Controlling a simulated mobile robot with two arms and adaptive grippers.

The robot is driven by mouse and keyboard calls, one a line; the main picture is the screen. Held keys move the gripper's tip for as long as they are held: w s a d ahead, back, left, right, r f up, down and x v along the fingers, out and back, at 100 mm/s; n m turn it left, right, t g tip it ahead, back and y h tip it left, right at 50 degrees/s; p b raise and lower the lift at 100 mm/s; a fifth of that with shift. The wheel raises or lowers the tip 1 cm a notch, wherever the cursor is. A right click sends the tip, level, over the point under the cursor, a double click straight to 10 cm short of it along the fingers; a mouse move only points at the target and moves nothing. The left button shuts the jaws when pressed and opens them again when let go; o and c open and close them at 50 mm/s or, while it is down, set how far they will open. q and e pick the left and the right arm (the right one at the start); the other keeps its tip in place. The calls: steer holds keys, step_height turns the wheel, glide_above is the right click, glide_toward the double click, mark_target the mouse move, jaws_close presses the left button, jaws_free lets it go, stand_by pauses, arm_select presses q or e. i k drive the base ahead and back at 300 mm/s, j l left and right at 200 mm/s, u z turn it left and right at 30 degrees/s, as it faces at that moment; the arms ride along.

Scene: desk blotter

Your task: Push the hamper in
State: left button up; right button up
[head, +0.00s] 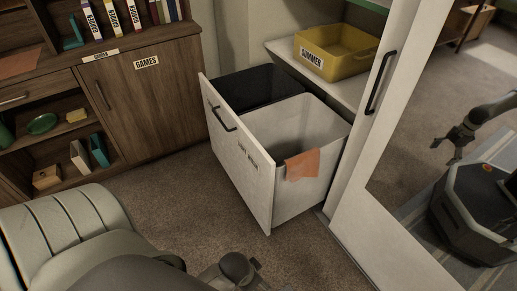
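The pulled-out hamper (235,155) stands open from the white cabinet, its white front panel facing left with a dark bar handle (222,118) and a label too small to read. Inside are a dark bin (248,88) at the back and a light grey bin (335,125) in front. An orange cloth (302,166) hangs over the grey bin's near rim. Neither gripper is seen directly. A dark rounded part of mine shows at the bottom edge. A mirror shows a reflected arm end, too small to tell its side or state.
A yellow bin (345,62) labelled SUMMER sits on a shelf above the hamper. A wooden cabinet (150,95) labelled GAMES stands left. A grey-green padded chair (65,235) is at lower left. The mirrored door (395,125) is right. Carpet left of the hamper is clear.

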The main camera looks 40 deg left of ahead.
mark_target(260, 117)
steer(key=u, duration=1.45)
